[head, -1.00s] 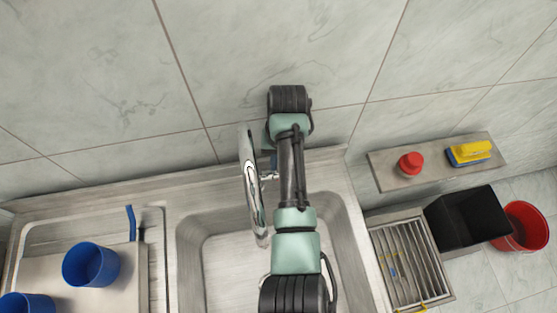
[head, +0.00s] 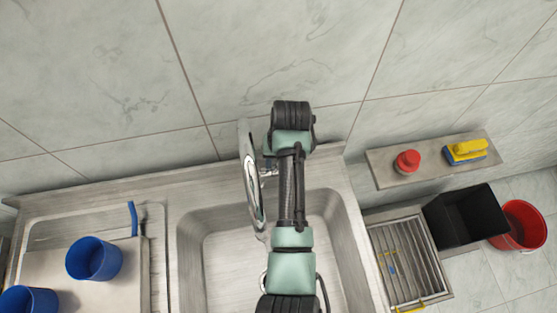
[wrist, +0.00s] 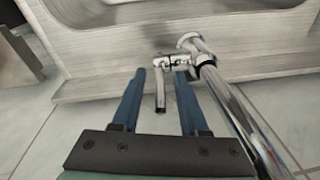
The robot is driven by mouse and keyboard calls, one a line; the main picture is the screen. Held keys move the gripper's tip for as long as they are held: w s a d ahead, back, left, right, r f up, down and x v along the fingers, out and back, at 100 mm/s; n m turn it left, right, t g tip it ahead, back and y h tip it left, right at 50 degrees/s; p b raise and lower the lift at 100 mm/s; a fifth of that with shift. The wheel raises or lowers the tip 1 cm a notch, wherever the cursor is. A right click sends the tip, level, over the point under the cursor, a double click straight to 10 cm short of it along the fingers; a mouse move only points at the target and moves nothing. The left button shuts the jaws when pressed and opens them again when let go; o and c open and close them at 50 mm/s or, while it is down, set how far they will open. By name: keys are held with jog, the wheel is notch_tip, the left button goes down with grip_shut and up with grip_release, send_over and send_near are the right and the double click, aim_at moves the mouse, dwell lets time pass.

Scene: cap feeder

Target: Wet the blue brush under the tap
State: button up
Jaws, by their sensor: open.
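The chrome tap (head: 252,180) rises at the back of the sink, and its spout also shows in the wrist view (wrist: 235,112). My gripper (wrist: 160,73) is open, with its two blue fingers on either side of the tap's small lever (wrist: 161,88). I cannot tell whether a finger touches the lever. In the head view my arm hides most of the gripper. A blue handle (head: 132,218), apparently the blue brush, stands at the back edge of the left drainboard, away from my gripper. Its lower end is hard to make out. No water shows.
Two blue cups (head: 94,258) (head: 28,300) stand on the left board. The sink basin (head: 215,265) lies under my arm. On the right are a slatted rack (head: 405,262), a black bin (head: 465,215), a red bucket (head: 526,225) and a shelf (head: 425,172) with a red-capped item and a yellow-and-blue item.

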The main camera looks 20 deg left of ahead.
notch_tip(320, 180, up, 13)
jog(key=s+d, duration=0.1)
jog(key=shift+d, duration=0.35)
jog(key=shift+s+f, duration=0.1)
jog(key=shift+f, duration=0.05)
dwell(0.6)
